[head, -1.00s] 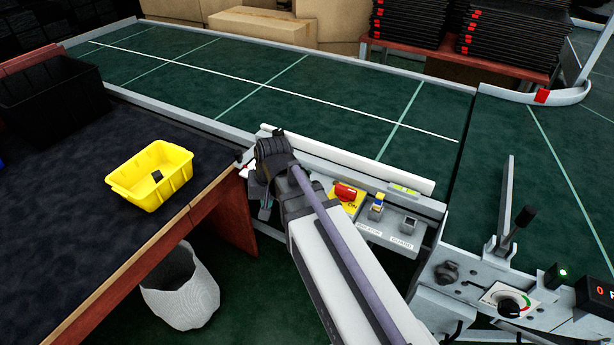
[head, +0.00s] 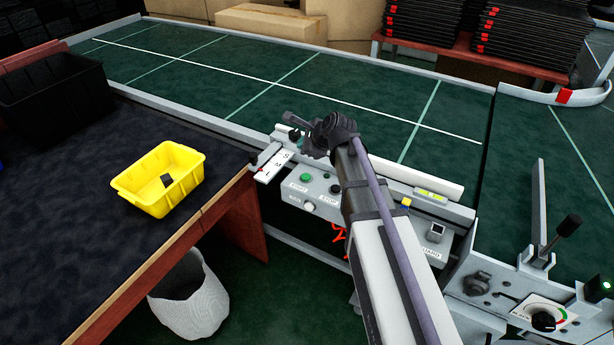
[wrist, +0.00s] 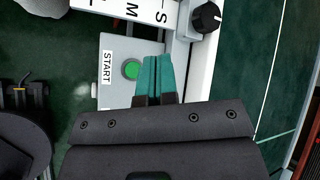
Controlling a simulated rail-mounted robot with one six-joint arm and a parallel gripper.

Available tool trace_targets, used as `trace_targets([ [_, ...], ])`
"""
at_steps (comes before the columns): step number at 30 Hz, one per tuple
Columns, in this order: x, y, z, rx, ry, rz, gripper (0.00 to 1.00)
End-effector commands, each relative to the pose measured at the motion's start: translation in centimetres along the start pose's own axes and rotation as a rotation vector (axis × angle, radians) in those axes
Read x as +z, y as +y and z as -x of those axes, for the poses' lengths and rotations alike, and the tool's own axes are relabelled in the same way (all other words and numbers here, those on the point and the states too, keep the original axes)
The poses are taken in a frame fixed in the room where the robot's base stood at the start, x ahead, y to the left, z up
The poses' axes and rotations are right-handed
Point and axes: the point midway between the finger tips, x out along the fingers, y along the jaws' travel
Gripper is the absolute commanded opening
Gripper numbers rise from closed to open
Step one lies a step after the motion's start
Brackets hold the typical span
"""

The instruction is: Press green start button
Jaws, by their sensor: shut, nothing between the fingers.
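The green start button (head: 306,178) sits on a grey control box at the conveyor's near edge, beside a START label. In the wrist view the green button (wrist: 131,69) is round, next to the START label (wrist: 107,67). My gripper (wrist: 158,60) has its teal fingers closed together with nothing between them. Their tips show just right of the button in that view; I cannot tell the height gap. In the head view the wrist and arm (head: 335,135) are over the conveyor edge, right of the button, and the fingertips are not clear.
A black stop button (head: 334,188) and a white knob (head: 310,206) are on the same box. A black knob (wrist: 207,17) stands close to the fingers. A yellow bin (head: 150,200) sits on the dark table at left. The green conveyor (head: 300,80) is empty.

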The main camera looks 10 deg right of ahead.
Motion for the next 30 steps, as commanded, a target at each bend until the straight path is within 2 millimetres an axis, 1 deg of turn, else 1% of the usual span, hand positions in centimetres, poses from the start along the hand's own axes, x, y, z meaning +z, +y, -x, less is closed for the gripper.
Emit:
trace_targets([
  [7, -1.0, 1.0, -1.3, 0.001, 0.0, 0.002, 0.0],
  [18, -3.8, 3.8, -5.2, 0.001, 0.001, 0.003, 0.0],
  [21, -4.3, 4.3, -5.9, 0.001, 0.001, 0.003, 0.0],
  [24, -4.5, 4.5, -6.2, 0.001, 0.001, 0.003, 0.0],
  [30, -4.5, 4.5, -6.1, 0.001, 0.001, 0.003, 0.0],
])
